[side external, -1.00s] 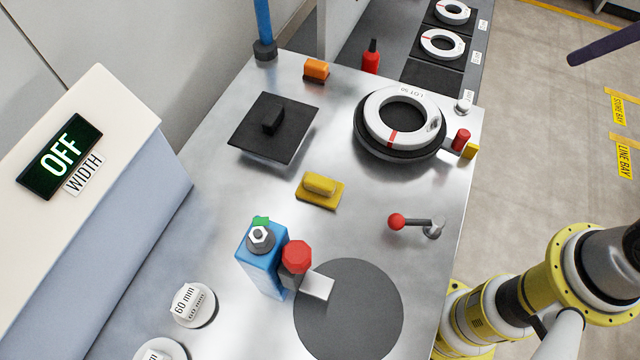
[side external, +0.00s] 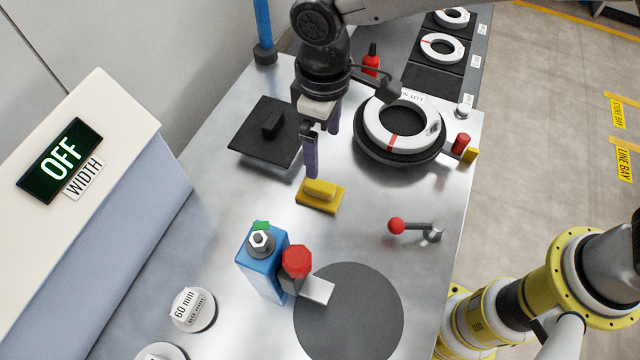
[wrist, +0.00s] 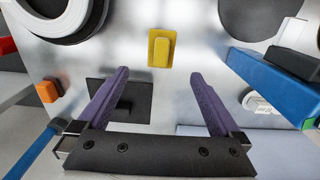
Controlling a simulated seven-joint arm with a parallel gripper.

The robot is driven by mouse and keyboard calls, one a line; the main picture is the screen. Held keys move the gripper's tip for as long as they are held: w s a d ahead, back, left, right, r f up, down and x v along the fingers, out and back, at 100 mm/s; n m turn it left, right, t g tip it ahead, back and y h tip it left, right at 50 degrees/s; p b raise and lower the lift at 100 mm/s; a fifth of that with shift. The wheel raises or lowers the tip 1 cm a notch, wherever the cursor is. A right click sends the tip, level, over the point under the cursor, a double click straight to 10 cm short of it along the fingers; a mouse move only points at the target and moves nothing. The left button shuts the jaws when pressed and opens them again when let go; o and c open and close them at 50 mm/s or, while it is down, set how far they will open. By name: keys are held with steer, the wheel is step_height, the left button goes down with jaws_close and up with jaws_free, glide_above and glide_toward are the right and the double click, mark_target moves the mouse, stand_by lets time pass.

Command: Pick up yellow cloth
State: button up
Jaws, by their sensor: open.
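The yellow cloth (side external: 320,196) lies on the metal table as a flat pad with a raised block on top. It also shows in the wrist view (wrist: 160,48), ahead of the fingertips and roughly centred between them. My gripper (side external: 322,150) has purple fingers spread apart and empty. In the side view it hangs over the table just behind the cloth, with one fingertip near the cloth's back edge. In the wrist view the gripper (wrist: 158,78) shows a clear gap between its fingers. I cannot tell its exact height above the table.
A black plate with a knob (side external: 262,135) is left of my gripper. A white coil (side external: 400,122) on a black stand is to the right. A blue block tool (side external: 262,265) with a red knob stands in front. A red-knobbed lever (side external: 397,226) is at front right.

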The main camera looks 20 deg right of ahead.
mark_target(323, 185)
steer(key=f, duration=1.3)
steer(key=shift+s+f, duration=0.2)
steer(key=shift+f, duration=0.05)
steer(key=c, duration=1.3)
steer(key=shift+a+r, duration=0.1)
steer(key=shift+r, duration=0.05)
